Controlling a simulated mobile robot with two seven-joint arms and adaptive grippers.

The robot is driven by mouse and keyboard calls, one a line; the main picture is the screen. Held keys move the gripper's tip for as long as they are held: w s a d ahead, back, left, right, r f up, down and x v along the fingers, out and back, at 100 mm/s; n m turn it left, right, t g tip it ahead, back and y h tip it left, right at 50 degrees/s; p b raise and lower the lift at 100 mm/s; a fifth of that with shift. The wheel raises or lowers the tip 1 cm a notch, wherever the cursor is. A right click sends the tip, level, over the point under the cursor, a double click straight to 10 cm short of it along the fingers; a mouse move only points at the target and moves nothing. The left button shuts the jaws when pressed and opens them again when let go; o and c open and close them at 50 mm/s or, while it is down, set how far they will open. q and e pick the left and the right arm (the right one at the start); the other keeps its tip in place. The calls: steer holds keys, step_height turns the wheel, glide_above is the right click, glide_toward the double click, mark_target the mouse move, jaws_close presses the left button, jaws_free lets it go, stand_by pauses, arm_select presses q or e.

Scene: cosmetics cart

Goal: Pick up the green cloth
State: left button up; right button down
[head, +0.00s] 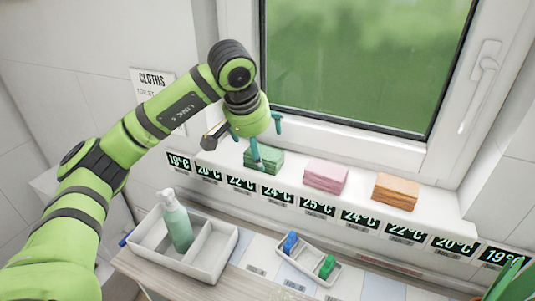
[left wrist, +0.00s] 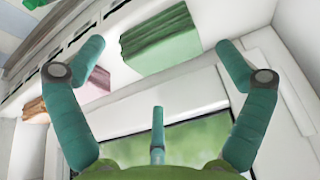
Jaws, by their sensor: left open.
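The green cloth (head: 264,160) is a folded stack on the white window sill, leftmost of three cloths. My left gripper (head: 257,148) hangs just above it, with one teal finger covering part of the cloth in the head view. In the left wrist view, the green cloth (left wrist: 160,40) appears between the spread fingers of my open, empty left gripper (left wrist: 160,46). I cannot tell whether a finger touches the cloth. My right gripper is not in view.
A pink cloth (head: 326,176) and an orange cloth (head: 395,192) lie farther right on the sill (head: 439,201). The window (head: 362,62) is close behind. Below, a white caddy (head: 207,267) holds a pump bottle (head: 176,221); a small tray (head: 308,263) holds blue and green items.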

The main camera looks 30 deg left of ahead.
mark_target(261, 155)
arm_select(q)
steer(key=shift+f+p, duration=0.3)
steer(key=p+x, duration=0.2)
steer(key=x, duration=0.2)
steer(key=shift+w+f, duration=0.25)
steer(key=c, duration=1.2)
